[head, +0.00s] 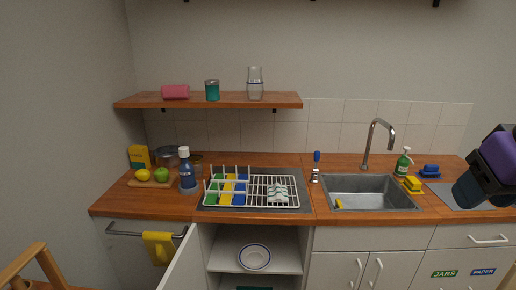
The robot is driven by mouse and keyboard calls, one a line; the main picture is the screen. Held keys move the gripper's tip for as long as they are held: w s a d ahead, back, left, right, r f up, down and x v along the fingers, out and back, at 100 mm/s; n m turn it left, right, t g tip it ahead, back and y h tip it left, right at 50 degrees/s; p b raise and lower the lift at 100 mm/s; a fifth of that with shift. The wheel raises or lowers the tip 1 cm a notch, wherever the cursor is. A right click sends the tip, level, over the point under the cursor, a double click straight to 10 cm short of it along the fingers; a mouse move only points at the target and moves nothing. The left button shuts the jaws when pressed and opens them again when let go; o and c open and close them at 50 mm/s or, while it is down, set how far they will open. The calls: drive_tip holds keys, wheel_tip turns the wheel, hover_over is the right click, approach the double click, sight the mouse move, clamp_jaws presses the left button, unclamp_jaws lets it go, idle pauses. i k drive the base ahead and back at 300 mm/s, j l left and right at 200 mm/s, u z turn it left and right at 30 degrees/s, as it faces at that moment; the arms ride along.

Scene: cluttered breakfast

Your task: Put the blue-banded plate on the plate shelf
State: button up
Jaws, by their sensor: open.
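A white plate with a blue band (254,257) sits inside the open cabinet under the counter, on its white shelf board (222,263). It looks flat on the board, seen from above at a slant. I cannot tell whether other plates lie under it. Part of my arm, dark with purple casing, shows at the right edge over the counter, well away from the plate. I do not make out my gripper's fingers in this view.
The cabinet door (184,262) stands open on the left. A wire dish rack (290,207) with colourful items sits on the counter (308,190) above. A blue-labelled bottle (187,174) stands left of it; the sink (365,190) is right. A wall shelf (235,100) holds several items.

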sight(253, 257)
drive_tip(key=i+l, duration=0.2)
drive_tip(key=l, duration=0.15)
drive_tip(key=i+l+u, duration=0.15)
drive_tip(key=l, duration=0.25)
drive_tip(key=i+l, duration=0.3)
drive_tip(key=l+u, duration=0.05)
